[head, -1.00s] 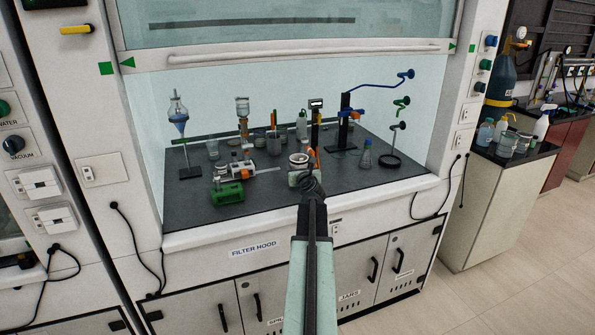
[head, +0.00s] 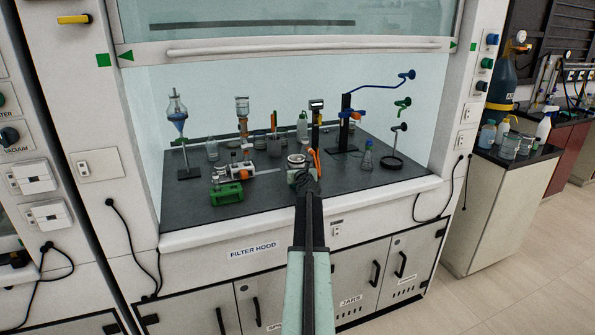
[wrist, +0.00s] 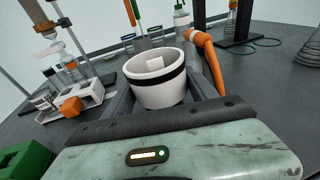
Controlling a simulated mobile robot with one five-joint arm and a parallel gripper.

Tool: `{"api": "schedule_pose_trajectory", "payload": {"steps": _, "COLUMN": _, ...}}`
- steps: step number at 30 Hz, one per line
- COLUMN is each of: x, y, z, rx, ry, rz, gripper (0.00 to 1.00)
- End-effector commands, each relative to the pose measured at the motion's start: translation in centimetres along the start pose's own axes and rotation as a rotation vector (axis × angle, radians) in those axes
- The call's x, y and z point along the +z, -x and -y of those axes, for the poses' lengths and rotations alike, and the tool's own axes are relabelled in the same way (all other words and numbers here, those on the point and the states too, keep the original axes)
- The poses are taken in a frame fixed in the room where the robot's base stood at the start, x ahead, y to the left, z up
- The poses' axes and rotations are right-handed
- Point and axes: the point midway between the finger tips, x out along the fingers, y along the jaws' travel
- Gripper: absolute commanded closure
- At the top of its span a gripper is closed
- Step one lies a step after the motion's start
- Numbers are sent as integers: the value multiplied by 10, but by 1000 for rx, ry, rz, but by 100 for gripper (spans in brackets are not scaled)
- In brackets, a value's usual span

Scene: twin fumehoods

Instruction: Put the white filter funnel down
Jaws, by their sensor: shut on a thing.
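The white filter funnel (wrist: 155,84) is a short white cup with a black band around it. In the wrist view it sits upright between the two dark fingers of my gripper (wrist: 160,97), which is shut on it. In the head view the funnel (head: 296,158) and my gripper (head: 302,176) are over the front middle of the dark hood worktop (head: 340,184). The funnel's underside is hidden by my gripper, so I cannot tell whether it touches the worktop.
An orange tube (wrist: 208,58) is close to the funnel's right side. A white rack with an orange part (wrist: 75,103) and a green block (head: 226,194) stand to the left. A flask (head: 367,160) and a ring stand (head: 393,162) stand to the right, with bare worktop in front.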

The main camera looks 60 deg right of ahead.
Motion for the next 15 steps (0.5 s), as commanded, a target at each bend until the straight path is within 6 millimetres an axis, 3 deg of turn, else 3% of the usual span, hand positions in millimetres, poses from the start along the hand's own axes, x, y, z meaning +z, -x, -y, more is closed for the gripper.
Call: {"api": "schedule_pose_trajectory", "payload": {"steps": 15, "x": -11, "y": -2, "z": 1, "rx": -1, "ry": 0, "rz": 0, "gripper": 81}}
